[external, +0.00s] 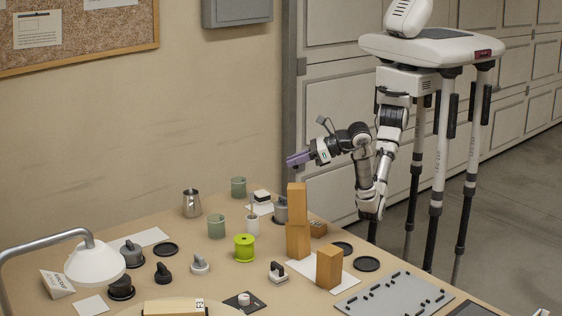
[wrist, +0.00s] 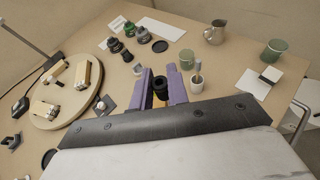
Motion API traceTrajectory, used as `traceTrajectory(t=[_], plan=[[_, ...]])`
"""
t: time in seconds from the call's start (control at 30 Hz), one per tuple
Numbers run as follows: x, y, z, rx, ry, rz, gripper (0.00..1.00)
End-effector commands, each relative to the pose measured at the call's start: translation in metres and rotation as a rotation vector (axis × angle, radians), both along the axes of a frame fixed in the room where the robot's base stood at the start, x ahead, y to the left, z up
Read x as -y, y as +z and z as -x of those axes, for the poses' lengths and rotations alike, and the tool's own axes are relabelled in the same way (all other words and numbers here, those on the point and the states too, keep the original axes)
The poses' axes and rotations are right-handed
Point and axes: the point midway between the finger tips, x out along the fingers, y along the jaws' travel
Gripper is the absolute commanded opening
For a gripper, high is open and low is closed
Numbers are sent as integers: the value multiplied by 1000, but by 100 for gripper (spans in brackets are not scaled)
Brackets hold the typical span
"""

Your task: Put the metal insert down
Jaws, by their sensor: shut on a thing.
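My gripper (external: 298,158) is raised above the far edge of the bench, with its purple fingers pointing left in the external view. In the wrist view the two purple fingers (wrist: 160,76) are closed around a small dark, hollow-looking piece, the metal insert (wrist: 160,88). The insert is held off the table. Its lower part is hidden by my gripper's dark front plate, and it cannot be made out in the external view.
Upright wooden blocks (external: 297,203) stand near the far edge, below my arm. A steel pitcher (external: 192,204), green cups (external: 216,227), a lime spool (external: 244,248) and dark knobbed pieces (external: 132,254) crowd the bench. A peg board (external: 370,300) lies in front.

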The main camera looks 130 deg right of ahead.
Motion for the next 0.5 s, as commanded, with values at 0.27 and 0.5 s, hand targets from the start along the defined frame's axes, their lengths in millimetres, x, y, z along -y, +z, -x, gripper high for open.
traceTrajectory(t=[0.27, 0.5], plan=[[85, -3, 10, -13, -273, 10, 0], [115, -16, 17, -21, -375, 19, 0]])
